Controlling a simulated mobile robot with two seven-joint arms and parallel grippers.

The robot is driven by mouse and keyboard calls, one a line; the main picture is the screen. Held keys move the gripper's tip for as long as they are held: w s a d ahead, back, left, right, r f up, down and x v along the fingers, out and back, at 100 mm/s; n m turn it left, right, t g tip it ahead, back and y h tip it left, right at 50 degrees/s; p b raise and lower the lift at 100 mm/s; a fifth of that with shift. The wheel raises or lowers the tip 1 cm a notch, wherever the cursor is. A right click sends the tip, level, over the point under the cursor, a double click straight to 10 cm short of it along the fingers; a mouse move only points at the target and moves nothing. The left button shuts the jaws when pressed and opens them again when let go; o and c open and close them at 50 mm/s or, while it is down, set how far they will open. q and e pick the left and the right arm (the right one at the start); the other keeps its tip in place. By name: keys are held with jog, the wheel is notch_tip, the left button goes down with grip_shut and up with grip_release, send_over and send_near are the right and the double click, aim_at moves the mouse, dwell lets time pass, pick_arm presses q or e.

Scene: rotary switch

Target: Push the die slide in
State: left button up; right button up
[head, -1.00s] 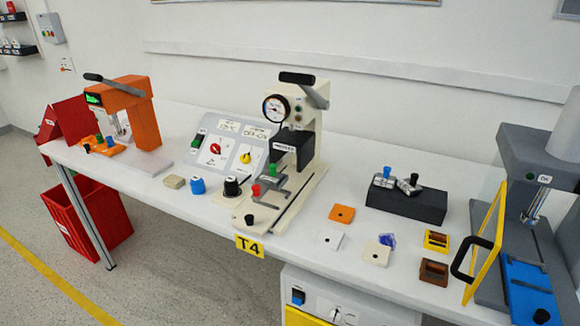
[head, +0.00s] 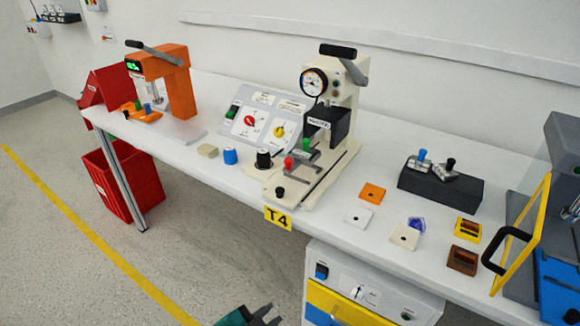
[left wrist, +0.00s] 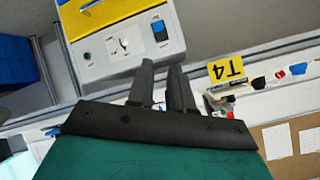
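The cream press (head: 345,115) stands on the bench behind the yellow T4 label (head: 278,218). A flat cream slide with a black knob (head: 280,192) sticks out at its front left, which looks like the die slide. A red knob and a green knob stand on grey parts just behind it. My left gripper (head: 264,313) shows at the bottom edge of the head view, below and in front of the bench, well apart from the press. In the left wrist view its two dark fingers (left wrist: 161,85) are a little apart with nothing between them. My right gripper is not in view.
A control panel (head: 244,112) and an orange press (head: 175,85) stand left of the cream press. Loose plates and a dark block (head: 440,187) lie to the right. A drawer cabinet (head: 375,286) is under the bench. The floor in front is clear.

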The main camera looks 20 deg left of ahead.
pick_arm(q)
jog(key=w+a+r+m+t, duration=0.1)
jog(key=w+r+m, duration=0.1)
jog(key=m, duration=0.2)
jog(key=w+a+r+m+y, duration=0.1)
jog(key=w+r+m, duration=0.1)
jog(key=m, duration=0.2)
jog(key=w+a+r+m+t, duration=0.1)
jog(key=w+r+m, duration=0.1)
jog(key=m, duration=0.2)
jog(key=shift+a+m+t+y, duration=0.3)
jog(key=shift+y, duration=0.1)
grip_shut()
jog(key=m+t+y, duration=0.2)
jog(key=m+t, duration=0.2)
jog(key=m, duration=1)
send_near(293, 169)
jog(key=w, duration=0.2)
jog(key=w+a+r, duration=0.1)
jog(key=w, duration=0.2)
jog(key=shift+w+a+r+b, duration=0.3)
jog(key=shift+a+b, duration=0.05)
jog(key=shift+a, duration=0.05)
jog(key=shift+w, duration=0.1)
jog(key=shift+w+d+b, duration=0.15)
jog(key=shift+w, duration=0.9)
jog(key=shift+w+d+b, duration=0.15)
jog(key=shift+w, duration=0.9)
jog(key=shift+s, duration=0.1)
